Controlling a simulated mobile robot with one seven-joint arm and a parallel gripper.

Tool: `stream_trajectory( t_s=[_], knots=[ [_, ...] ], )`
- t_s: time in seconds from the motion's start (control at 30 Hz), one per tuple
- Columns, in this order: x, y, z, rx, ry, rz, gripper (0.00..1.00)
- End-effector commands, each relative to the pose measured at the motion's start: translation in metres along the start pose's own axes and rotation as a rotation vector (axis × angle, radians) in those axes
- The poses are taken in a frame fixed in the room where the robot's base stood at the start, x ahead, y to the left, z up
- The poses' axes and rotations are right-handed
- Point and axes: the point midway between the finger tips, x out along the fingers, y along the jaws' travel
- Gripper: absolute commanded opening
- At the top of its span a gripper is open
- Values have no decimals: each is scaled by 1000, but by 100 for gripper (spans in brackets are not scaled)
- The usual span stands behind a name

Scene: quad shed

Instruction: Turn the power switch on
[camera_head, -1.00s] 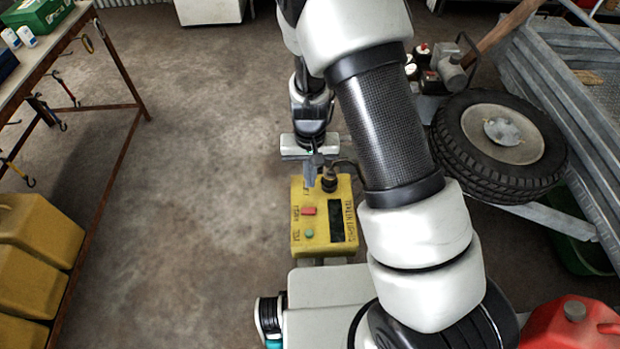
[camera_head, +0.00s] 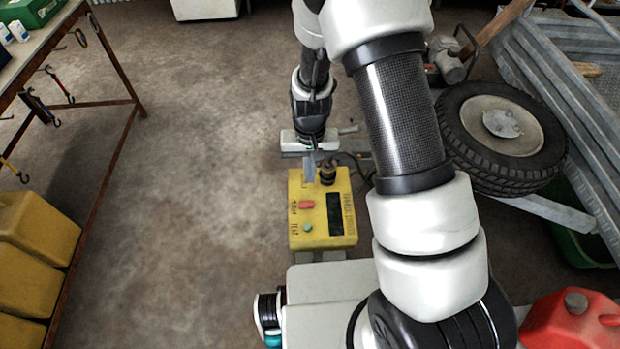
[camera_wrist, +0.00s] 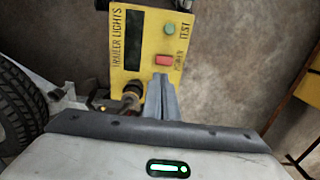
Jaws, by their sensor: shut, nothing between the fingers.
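The yellow control box (camera_head: 298,235) stands in front of my base in the head view, with a red power switch (camera_head: 306,205), a green test button (camera_head: 308,228) and a dark panel. In the wrist view the red switch (camera_wrist: 164,60) lies just beyond my fingertips, with the word POWER beside it. My gripper (camera_head: 310,174) is shut and empty, pointing down over the box's far end. The closed fingers (camera_wrist: 161,84) show in the wrist view. I cannot tell whether they touch the box.
A black connector with a cable (camera_head: 327,172) stands on the box's far end, close beside my fingers. A wheel (camera_head: 502,135) and metal ramps lie right. Yellow cans (camera_head: 35,225) and a workbench (camera_head: 125,100) stand left. Floor between is clear.

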Motion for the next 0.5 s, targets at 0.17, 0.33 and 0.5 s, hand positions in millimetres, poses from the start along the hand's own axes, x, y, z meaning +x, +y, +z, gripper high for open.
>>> stream_trajectory(
  t_s=[0.17,0.33,0.5],
  knots=[
    [42,1,2,2,-6,1,0],
    [78,0,1,2,-4,1,0],
    [104,0,1,1,-3,0,0]
  ],
)
